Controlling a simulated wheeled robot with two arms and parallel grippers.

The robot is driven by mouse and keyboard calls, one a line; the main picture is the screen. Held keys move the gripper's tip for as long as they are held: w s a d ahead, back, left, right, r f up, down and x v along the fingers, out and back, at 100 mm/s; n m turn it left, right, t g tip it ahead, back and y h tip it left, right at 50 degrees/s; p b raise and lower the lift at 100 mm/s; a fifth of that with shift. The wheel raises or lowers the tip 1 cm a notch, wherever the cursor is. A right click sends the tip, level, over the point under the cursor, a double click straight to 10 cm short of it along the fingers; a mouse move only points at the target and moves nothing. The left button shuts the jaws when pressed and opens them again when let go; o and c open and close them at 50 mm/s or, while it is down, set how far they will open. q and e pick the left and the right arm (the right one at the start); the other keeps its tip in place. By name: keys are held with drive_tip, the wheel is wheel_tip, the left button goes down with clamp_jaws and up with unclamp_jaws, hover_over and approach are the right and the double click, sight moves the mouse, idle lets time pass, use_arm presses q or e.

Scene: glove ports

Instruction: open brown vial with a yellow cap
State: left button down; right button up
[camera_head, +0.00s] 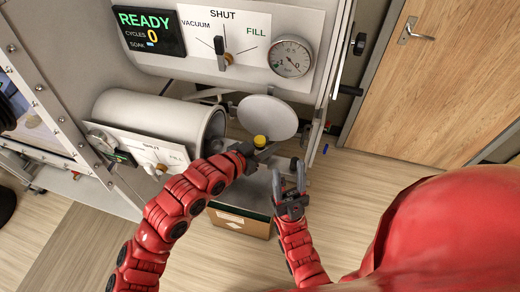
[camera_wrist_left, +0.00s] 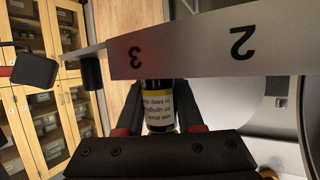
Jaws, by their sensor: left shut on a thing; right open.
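My left gripper (camera_head: 256,146) is shut on the vial, whose yellow cap (camera_head: 260,141) shows upward at its tip in the head view. In the left wrist view the dark vial (camera_wrist_left: 158,106), with a white and yellow printed label, stands between the fingers.
A round metal door (camera_head: 267,117) stands open behind the vial, beside a cylindrical chamber (camera_head: 150,117). A panel with a gauge (camera_head: 290,57) is above. A brown box (camera_head: 240,222) is below my grippers. Open floor (camera_head: 350,185) lies right, before a wooden door (camera_head: 440,80).

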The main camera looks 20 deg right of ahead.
use_arm(q)
drive_tip(key=shift+r+b, duration=0.45)
drive_tip(key=shift+r, duration=0.1)
drive_tip(key=shift+r+b, duration=0.7)
drive_tip(key=shift+r, duration=0.25)
drive_tip(key=s+a, duration=0.1)
drive_tip(key=a, duration=0.1)
drive_tip(key=s+a+r, duration=0.1)
drive_tip(key=s+a, duration=0.1)
drive_tip(key=shift+s+a+b, duration=0.2)
drive_tip(key=shift+s+b, duration=0.05)
drive_tip(key=shift+b, duration=0.05)
drive_tip(key=p, duration=1.3)
approach(259, 149)
drive_tip(key=s+f, duration=0.2)
drive_tip(key=s, duration=0.1)
drive_tip(key=shift+s+a+f, duration=0.2)
drive_tip(key=shift+a, duration=0.25)
